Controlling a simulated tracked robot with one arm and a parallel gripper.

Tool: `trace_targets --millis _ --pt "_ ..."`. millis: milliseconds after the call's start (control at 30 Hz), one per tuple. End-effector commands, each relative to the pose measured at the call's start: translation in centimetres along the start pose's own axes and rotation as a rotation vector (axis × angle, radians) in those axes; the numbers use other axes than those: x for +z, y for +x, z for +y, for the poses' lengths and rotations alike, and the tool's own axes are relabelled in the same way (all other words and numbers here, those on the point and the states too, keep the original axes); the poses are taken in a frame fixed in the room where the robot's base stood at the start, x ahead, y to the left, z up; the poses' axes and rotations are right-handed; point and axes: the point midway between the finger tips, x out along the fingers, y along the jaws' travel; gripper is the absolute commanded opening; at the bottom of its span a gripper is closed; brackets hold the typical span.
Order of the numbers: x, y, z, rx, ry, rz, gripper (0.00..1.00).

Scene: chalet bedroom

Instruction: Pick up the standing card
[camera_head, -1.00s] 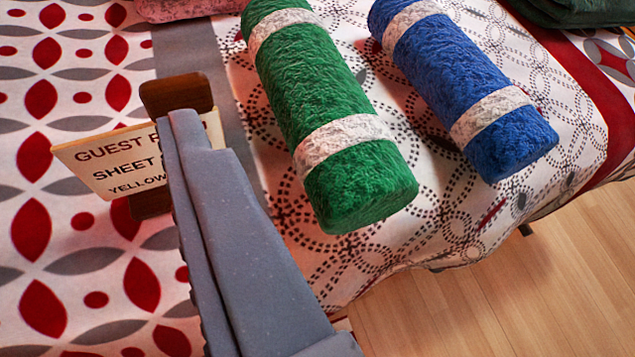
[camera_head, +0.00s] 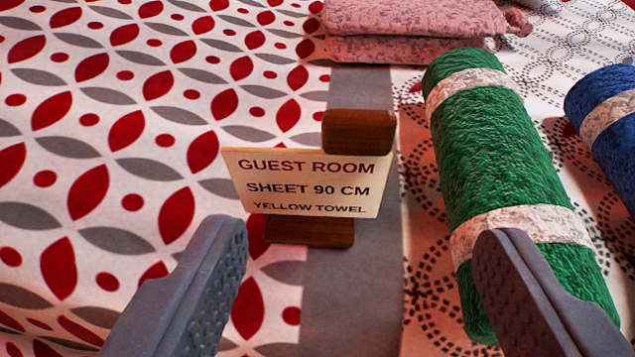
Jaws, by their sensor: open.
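The standing card (camera_head: 290,184) is cream with dark print reading "GUEST ROOM SHEET 90 CM YELLOW TOWEL". It stands tilted slightly on the bed, with a brown wooden block (camera_head: 359,132) at its upper right and a brown wooden foot (camera_head: 309,232) below it. My gripper (camera_head: 368,254) is open and empty. Its two grey fingers come in from the bottom of the view, one left and one right. The card lies between and beyond the fingertips in the picture, and neither finger appears to touch it.
A rolled green towel (camera_head: 502,150) with pale bands lies close on the right, partly behind the right finger. A rolled blue towel (camera_head: 610,120) lies at the right edge. Folded pink cloth (camera_head: 420,22) lies at the back. The patterned bedcover (camera_head: 120,120) is clear on the left.

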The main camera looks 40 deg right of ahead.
Motion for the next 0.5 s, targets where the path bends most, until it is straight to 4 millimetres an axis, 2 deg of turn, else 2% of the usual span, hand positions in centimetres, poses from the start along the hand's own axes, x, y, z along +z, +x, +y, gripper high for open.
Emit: trace_targets --millis 433,500 --pt "0.2 1.0 -0.1 -0.014 0.004 0.005 0.62" --pt "0.2 2.3 -0.1 -0.012 0.002 0.003 0.62"
